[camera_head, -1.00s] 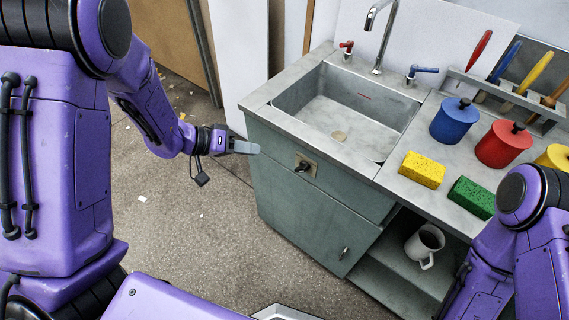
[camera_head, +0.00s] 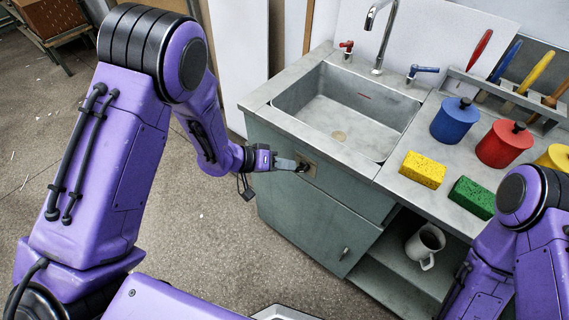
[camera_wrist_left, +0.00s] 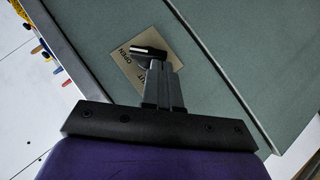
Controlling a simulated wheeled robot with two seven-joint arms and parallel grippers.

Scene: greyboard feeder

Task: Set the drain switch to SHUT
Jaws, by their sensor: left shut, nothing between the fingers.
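The drain switch (camera_wrist_left: 150,51) is a small black lever on a brass-coloured plate (camera_wrist_left: 133,70) on the green cabinet front below the sink. The plate's lettering reads OPEN at one end in the left wrist view; the other lettering is mostly hidden behind my fingers. My left gripper (camera_head: 301,167) is at the switch, its fingers shut with nothing between them. In the left wrist view the fingertips (camera_wrist_left: 156,66) are right at the lever; I cannot tell whether they touch it. My right gripper is out of view; only my right arm shows.
The sink basin (camera_head: 290,101) with red and blue tap handles is above the switch. Yellow (camera_head: 423,169) and green (camera_head: 472,198) sponges and several coloured pots stand on the counter. A white jug (camera_head: 425,245) is on the lower shelf.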

